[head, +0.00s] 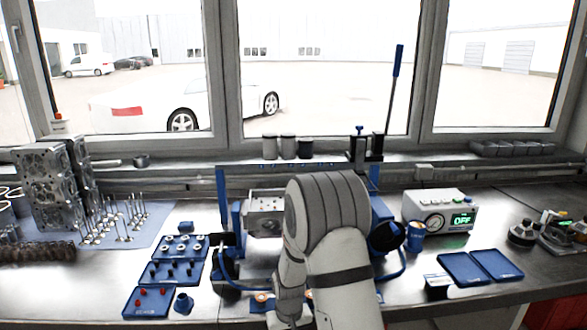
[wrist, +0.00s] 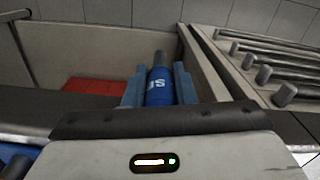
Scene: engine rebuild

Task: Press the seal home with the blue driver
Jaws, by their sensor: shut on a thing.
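In the wrist view my gripper (wrist: 158,88) is shut on the blue driver (wrist: 159,92), a blue cylinder with white lettering and a dark grey end. The driver lies between the two blue-grey fingers and points away from the camera. In the head view my arm hides the gripper and the driver. A grey metal block (head: 265,212) sits in a blue-framed stand (head: 236,215), partly behind my arm. I cannot make out the seal in either view.
Blue trays (head: 172,272) with small parts lie left of my arm, with valves and cylinder heads (head: 50,190) beyond. At right are a gauge box (head: 438,210), a blue cup (head: 416,243) and empty blue trays (head: 465,268). The wrist view shows metal rods (wrist: 285,95) and a red patch (wrist: 97,88).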

